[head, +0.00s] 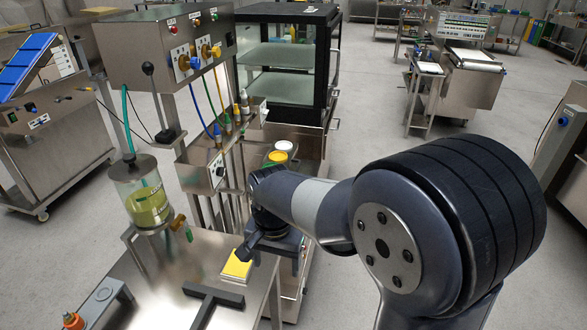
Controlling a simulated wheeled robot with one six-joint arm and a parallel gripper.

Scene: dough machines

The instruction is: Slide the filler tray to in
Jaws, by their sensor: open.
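The filler machine (165,45) is a steel unit with knobs and hoses at the left, with a clear hopper (147,197) of yellow-green filling below it. Under the hopper is a steel table top (165,290). A dark T-shaped bar (213,296) and a small yellow pad with a pale rim (237,264) are on it, near its right edge. I cannot tell for sure which part is the filler tray. My gripper (252,242) is open, just above and beside the yellow pad. My arm hides most of it, and I cannot tell whether it touches anything.
Two round containers, one white-topped (283,147) and one yellow-topped (277,157), stand behind my arm. A dark-framed glass cabinet (285,70) stands at the back. A steel cart with a blue belt (28,62) is at the far left. Open floor lies beyond my arm.

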